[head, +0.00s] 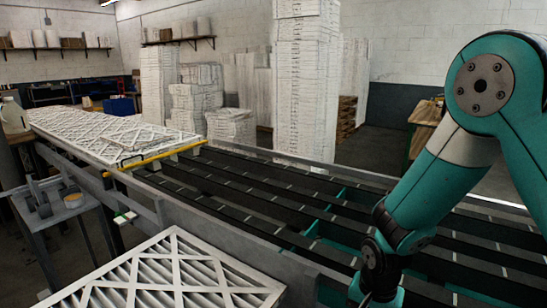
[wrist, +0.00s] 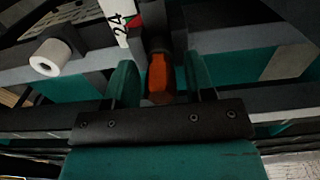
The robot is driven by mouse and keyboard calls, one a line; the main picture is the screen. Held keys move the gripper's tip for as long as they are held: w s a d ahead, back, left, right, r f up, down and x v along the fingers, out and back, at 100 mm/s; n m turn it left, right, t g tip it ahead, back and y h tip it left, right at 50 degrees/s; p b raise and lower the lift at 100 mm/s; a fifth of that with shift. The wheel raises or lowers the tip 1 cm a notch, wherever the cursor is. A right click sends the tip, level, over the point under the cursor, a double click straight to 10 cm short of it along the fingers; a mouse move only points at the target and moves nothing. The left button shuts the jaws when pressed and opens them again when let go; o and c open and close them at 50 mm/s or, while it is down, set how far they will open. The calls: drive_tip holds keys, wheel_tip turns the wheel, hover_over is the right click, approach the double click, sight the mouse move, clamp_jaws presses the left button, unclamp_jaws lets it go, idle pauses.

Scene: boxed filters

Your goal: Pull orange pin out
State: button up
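The orange pin (wrist: 158,74) shows in the middle of the wrist view, upright in the picture against a dark part of the frame. My gripper (wrist: 161,80) has its two teal fingers apart, one on each side of the pin. A dark gap shows between the pin and each finger, so it is open. How far the fingertips reach along the pin is hard to tell. In the head view my arm comes down at the right to the conveyor, and the pin cannot be made out there.
A white tag marked 24 (wrist: 119,22) and a white roller-like cylinder (wrist: 50,58) are close by in the wrist view. In the head view, a conveyor (head: 260,195) with dark belts runs across. Boxed filters (head: 105,133) lie at its far left; another filter (head: 165,275) is in front.

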clamp_jaws()
drive_tip(key=shift+r+p, duration=2.5)
drive_tip(key=shift+r, duration=0.55)
wheel_tip(320, 180, up, 9)
drive_tip(key=p, duration=0.7)
